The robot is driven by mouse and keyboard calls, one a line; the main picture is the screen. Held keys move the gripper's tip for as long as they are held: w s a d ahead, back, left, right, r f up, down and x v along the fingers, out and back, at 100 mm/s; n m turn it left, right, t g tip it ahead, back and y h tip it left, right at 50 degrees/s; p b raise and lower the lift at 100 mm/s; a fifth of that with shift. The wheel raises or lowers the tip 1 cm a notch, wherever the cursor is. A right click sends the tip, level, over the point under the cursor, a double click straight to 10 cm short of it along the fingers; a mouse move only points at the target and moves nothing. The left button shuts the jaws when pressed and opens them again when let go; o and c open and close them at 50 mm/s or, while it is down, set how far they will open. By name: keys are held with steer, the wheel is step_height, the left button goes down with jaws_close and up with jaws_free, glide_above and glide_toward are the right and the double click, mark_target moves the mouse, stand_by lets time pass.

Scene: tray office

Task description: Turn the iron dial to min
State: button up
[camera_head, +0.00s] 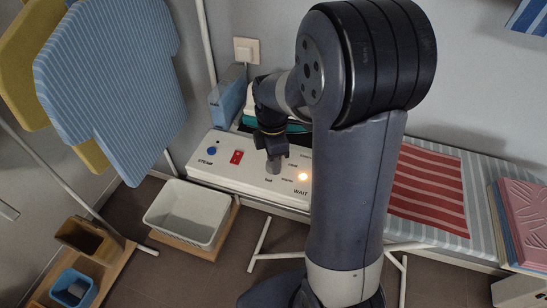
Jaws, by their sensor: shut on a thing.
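A white panel (225,174) lies at the end of the ironing board and bears a blue button, a red switch and a lit orange light by the word WAIT. My gripper (273,158) points down at the panel, shut on a small grey dial (273,168). Small print stands around the dial, but it is too small to read surely. The dial's pointer and exact setting cannot be told. A teal and white iron (296,127) stands behind the gripper, mostly hidden by my arm.
A red striped cloth (428,190) lies on the ironing board, with folded cloths (525,215) at right. A white basket (188,213) stands below the panel at left. A blue box (228,100) stands behind the panel.

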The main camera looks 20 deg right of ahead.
stand_by(0.3)
steer(key=o, duration=1)
steer(key=shift+r, duration=0.1)
steer(key=r, duration=1)
steer(key=shift+w+r, duration=0.3)
steer(key=shift+w, duration=0.05)
steer(key=f, duration=1.1)
steer(key=shift+s, duration=0.35)
